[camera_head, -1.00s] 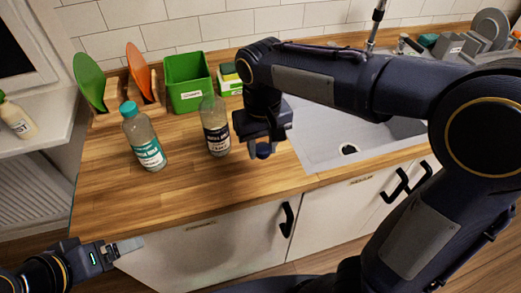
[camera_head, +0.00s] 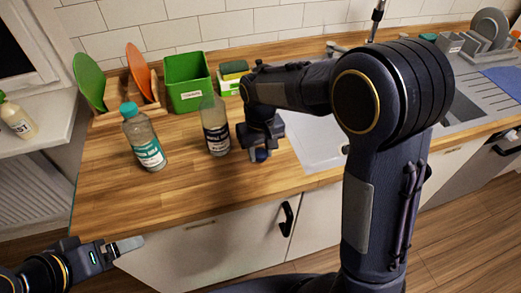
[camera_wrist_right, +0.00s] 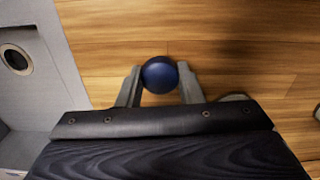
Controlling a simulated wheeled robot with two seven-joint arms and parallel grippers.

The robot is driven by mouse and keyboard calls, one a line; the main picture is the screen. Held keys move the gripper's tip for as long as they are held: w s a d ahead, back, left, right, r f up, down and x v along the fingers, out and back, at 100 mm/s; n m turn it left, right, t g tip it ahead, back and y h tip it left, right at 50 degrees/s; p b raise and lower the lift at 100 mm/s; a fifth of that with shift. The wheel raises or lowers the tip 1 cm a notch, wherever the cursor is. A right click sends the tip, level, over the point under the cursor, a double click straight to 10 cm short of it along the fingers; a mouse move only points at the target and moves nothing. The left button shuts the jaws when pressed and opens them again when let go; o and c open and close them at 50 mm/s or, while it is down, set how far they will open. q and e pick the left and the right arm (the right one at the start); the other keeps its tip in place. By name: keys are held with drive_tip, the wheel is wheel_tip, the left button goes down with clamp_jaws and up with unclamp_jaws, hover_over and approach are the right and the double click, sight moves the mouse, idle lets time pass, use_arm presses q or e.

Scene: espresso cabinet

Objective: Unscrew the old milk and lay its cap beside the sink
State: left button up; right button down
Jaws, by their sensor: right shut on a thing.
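The milk bottle with the dark label (camera_head: 214,130) stands upright and uncapped on the wooden counter. A dark blue cap (camera_head: 260,155) is between the fingers of my right gripper (camera_head: 257,157), just right of that bottle and left of the sink (camera_head: 312,150). In the right wrist view the gripper (camera_wrist_right: 159,80) is shut on the round blue cap (camera_wrist_right: 159,74), with wood below it; I cannot tell whether the cap touches the counter. My left gripper (camera_head: 128,244) is at the lower left, empty, in front of the cabinet; its fingers look close together, but their gap is unclear.
A second bottle with a teal cap (camera_head: 143,137) stands to the left. Behind are a green bin (camera_head: 188,84), a rack with green and orange boards (camera_head: 137,70) and a sponge holder (camera_head: 232,84). The front of the counter (camera_head: 170,195) is clear.

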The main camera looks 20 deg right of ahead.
sight(261, 152)
drive_tip(key=shift+f, duration=0.1)
drive_tip(key=shift+f, duration=0.1)
drive_tip(key=c, duration=1)
unclamp_jaws()
wheel_tip(261, 152, up, 12)
drive_tip(key=r, duration=0.1)
drive_tip(key=s+d+m+t+y, duration=0.1)
drive_tip(key=s+d+y, duration=0.1)
drive_tip(key=s+d, duration=0.3)
drive_tip(key=s+d+m+t+y, duration=0.1)
drive_tip(key=s+d+y, duration=0.15)
drive_tip(key=s, duration=0.45)
drive_tip(key=s+f+t, duration=0.3)
drive_tip(key=s+f, duration=0.1)
drive_tip(key=s, duration=0.6)
drive_tip(key=shift+m+t+h, duration=0.3)
drive_tip(key=shift+m+h, duration=0.05)
drive_tip(key=shift+m, duration=0.05)
